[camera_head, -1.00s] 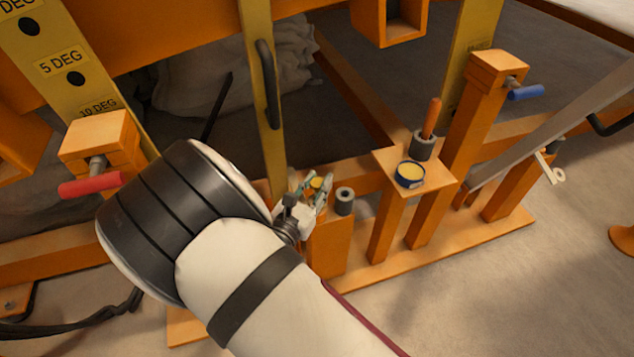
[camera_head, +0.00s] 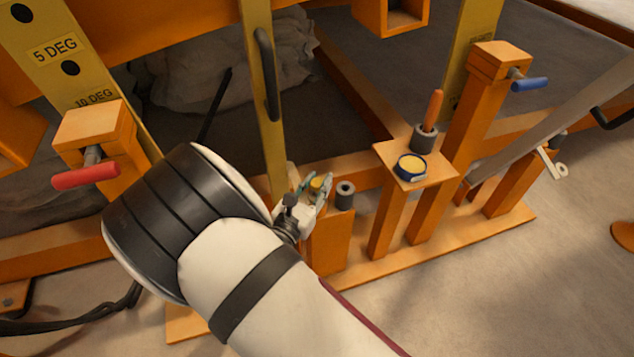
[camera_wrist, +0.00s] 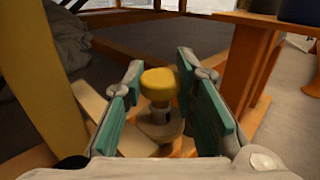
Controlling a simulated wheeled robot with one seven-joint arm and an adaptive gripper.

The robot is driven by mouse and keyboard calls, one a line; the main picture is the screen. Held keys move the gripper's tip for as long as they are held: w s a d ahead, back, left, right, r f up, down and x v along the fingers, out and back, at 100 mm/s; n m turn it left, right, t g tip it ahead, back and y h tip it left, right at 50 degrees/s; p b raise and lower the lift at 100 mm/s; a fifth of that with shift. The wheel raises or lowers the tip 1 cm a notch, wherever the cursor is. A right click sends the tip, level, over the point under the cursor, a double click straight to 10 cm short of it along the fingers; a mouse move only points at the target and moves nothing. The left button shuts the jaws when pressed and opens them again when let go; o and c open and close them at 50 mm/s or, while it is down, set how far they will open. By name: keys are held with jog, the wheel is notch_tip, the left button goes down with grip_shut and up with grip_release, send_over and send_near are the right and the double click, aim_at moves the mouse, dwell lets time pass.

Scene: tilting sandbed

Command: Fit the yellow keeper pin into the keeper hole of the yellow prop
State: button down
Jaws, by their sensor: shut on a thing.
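The yellow keeper pin (camera_wrist: 158,86) shows in the wrist view as a round yellow head on a grey shank. My gripper (camera_wrist: 160,76) is shut on it, with a teal pad on either side of the head. In the head view, my gripper (camera_head: 316,189) is beside the lower end of the yellow prop (camera_head: 259,110), to its right, and the pin's yellow top (camera_head: 317,183) shows between the fingers. The prop also fills the left of the wrist view (camera_wrist: 35,62). Below the pin is a pale round part; I cannot tell if they touch. I cannot make out the keeper hole.
A grey ring (camera_head: 345,194) sits right of my gripper. An orange stand (camera_head: 390,162) holds a yellow-topped tin (camera_head: 411,167) and an orange-handled tool (camera_head: 432,112) in a grey cup. A red handle (camera_head: 86,176) is at left, a blue handle (camera_head: 530,84) at right.

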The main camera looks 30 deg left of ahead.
jog(key=shift+f, duration=0.35)
jog(key=c, duration=1.2)
grip_release()
jog(key=shift+s, duration=0.1)
jog(key=s, duration=0.7)
jog(key=shift+s+d, duration=0.15)
jog(key=shift+d, duration=0.2)
